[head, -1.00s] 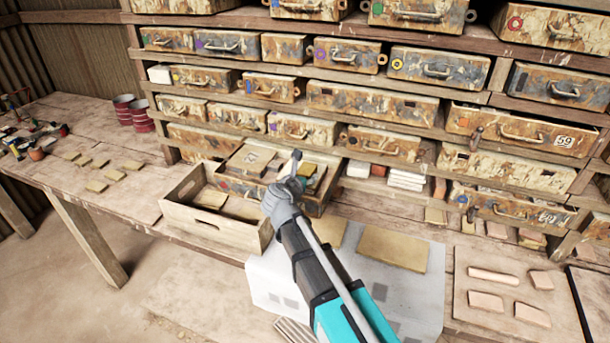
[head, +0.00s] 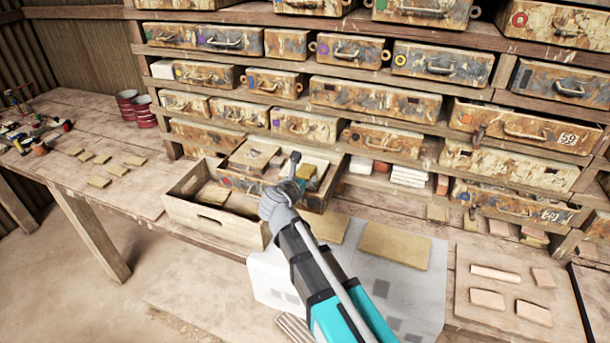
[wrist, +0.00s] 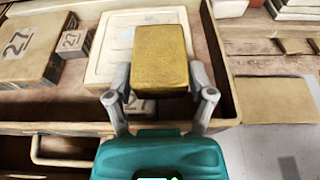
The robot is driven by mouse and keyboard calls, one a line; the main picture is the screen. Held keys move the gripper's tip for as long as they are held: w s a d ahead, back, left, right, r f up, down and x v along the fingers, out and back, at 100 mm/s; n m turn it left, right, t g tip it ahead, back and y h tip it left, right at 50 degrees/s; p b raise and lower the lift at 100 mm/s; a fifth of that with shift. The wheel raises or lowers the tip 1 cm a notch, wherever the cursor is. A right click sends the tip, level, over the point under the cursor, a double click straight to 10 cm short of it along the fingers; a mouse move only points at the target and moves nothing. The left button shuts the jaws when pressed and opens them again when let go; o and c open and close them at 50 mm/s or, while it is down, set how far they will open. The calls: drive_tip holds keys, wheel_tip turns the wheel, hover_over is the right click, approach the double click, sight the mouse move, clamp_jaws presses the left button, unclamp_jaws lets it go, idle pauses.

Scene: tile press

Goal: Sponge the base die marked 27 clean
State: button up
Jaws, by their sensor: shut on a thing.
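My gripper (wrist: 160,84) is shut on a yellow sponge (wrist: 162,55), which hides part of what lies behind it. Both are over an open drawer (wrist: 60,127) in the wrist view. In its left part lie a large block marked 27 (wrist: 22,52) and a smaller block marked 27 (wrist: 73,43). A cream plate (wrist: 108,50) lies beside them, partly behind the sponge. Another small block (wrist: 141,106) with a dark mark shows just below the sponge; its mark is not readable. In the head view my gripper (head: 290,184) is at the drawer (head: 322,192) and the sponge (head: 306,171) shows beyond it.
A wooden crate (head: 205,222) with tan slabs stands left of the drawer. A grey-white sheet (head: 290,270) with tan slabs (head: 395,245) lies on the bench in front. Shelves of stained drawers rise behind. Pinkish tiles lie on a board (head: 465,285) at right.

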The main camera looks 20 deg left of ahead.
idle(0.4)
drive_tip(key=shift+w, duration=1.2)
drive_tip(key=shift+w, duration=0.1)
drive_tip(key=shift+w+d, duration=0.15)
drive_tip(key=shift+w, duration=1.2)
drive_tip(key=shift+s, duration=0.1)
drive_tip(key=shift+f+v, duration=0.2)
drive_tip(key=shift+v, duration=1.1)
drive_tip(key=shift+s, duration=0.15)
drive_tip(key=shift+s+f, duration=0.15)
drive_tip(key=shift+s, duration=1)
